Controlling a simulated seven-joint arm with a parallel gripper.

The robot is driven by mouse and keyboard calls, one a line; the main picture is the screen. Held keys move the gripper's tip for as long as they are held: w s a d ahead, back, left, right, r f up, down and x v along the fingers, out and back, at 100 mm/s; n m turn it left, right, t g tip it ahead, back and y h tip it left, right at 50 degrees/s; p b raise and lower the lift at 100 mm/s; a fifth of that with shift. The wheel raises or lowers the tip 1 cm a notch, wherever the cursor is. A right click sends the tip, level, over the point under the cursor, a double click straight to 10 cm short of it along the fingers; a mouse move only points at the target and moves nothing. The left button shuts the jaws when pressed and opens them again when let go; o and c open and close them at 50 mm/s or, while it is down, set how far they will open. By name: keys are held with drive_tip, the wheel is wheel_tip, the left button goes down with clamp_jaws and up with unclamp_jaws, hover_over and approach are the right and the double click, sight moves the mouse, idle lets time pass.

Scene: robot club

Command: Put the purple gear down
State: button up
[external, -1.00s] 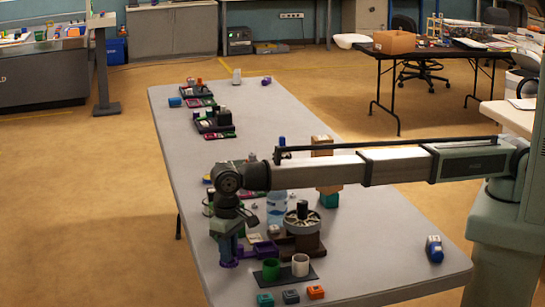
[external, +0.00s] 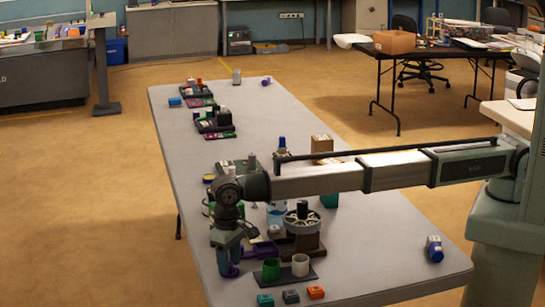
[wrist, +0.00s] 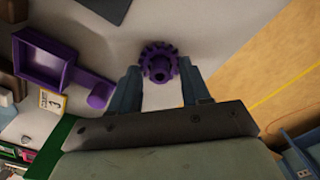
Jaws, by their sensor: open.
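The purple gear (wrist: 158,62) sits on the grey table just beyond my fingertips in the wrist view, with its central hub facing the camera. In the external view the gear (external: 234,270) shows only partly, low beside my fingers near the table's left edge. My gripper (wrist: 160,84) is open, its two fingers apart on either side of the line to the gear. In the external view my gripper (external: 228,262) points down and its fingers hide part of the gear.
A purple tray with a handle (wrist: 42,62) lies left of the gear in the wrist view. Small blocks (external: 291,297) lie in front. The table edge is close on the left.

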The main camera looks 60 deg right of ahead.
wheel_tip(320, 180, up, 12)
drive_tip(key=shift+r, duration=0.15)
idle(0.6)
drive_tip(key=shift+w, duration=0.1)
idle(0.4)
